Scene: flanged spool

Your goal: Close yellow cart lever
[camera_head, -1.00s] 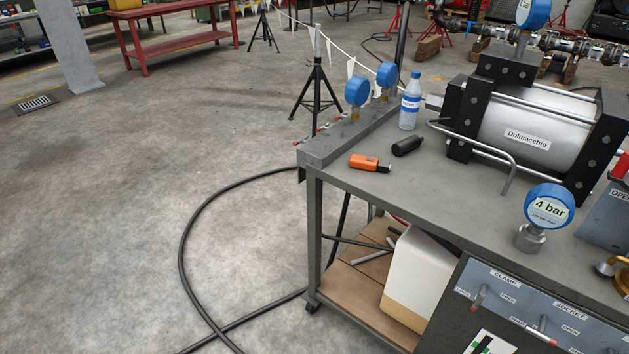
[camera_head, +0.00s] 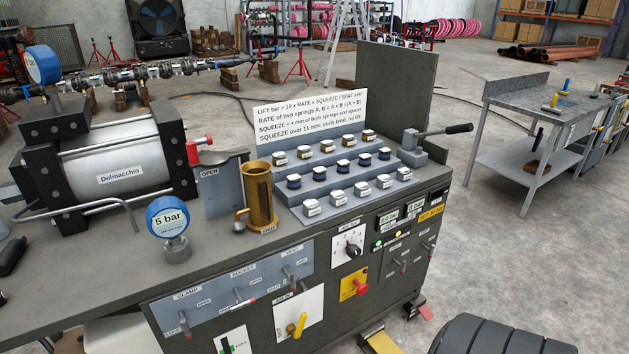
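The yellow lever (camera_head: 297,325) is on a white plate (camera_head: 284,311) low on the cart's dark front panel. Its handle is short and tilted, its upper end leaning right. The small lettering on the plate is too small to read fully. The cart (camera_head: 95,270) is a grey workbench with controls on its front. Neither of my grippers is in view, and nothing touches the lever.
Above the lever is a grey panel (camera_head: 215,298) with several small levers. To its right are a red knob on a yellow plate (camera_head: 354,284) and a dial (camera_head: 348,246). A gauge (camera_head: 168,217) reads 5 bar. Open floor (camera_head: 520,250) lies right of the cart.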

